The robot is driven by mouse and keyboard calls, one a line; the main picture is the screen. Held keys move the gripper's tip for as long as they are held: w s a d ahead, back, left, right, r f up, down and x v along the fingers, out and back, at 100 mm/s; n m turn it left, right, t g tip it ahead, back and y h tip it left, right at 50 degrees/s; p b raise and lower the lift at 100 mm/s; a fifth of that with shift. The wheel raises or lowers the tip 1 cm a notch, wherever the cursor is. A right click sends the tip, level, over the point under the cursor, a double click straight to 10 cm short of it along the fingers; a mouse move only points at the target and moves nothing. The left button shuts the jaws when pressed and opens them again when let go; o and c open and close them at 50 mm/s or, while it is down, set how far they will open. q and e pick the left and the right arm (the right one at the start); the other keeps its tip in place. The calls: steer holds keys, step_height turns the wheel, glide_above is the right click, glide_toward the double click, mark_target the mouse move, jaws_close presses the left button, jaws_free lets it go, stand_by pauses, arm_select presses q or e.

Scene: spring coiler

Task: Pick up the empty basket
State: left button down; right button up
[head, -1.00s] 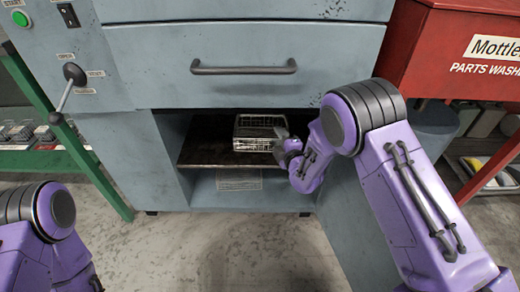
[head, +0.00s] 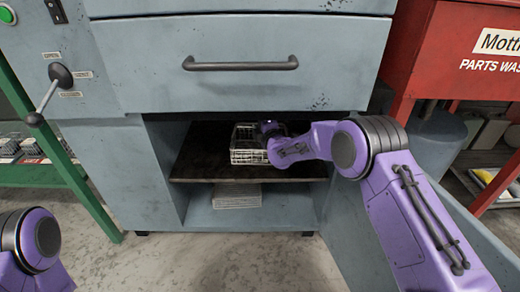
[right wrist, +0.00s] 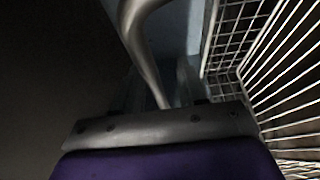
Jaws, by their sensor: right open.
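A white wire basket (head: 247,157) stands upright on the dark shelf (head: 205,160) inside the open cabinet. I see nothing in it, but its right part is hidden behind my right gripper. My right gripper (head: 269,129) is open at the basket's right rear side; its fingertips are too dark and small to make out in the head view. In the right wrist view the basket's wire wall (right wrist: 285,75) fills the right side, close beside the gripper. I cannot tell whether they touch. My left gripper is out of view; only part of that arm shows at lower left.
A closed drawer (head: 240,85) with a bar handle is just above the opening. The open cabinet door (head: 350,225) is at right, below my arm. A red parts washer (head: 455,45) stands farther right.

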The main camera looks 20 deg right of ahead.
jaws_close()
stand_by(1.4)
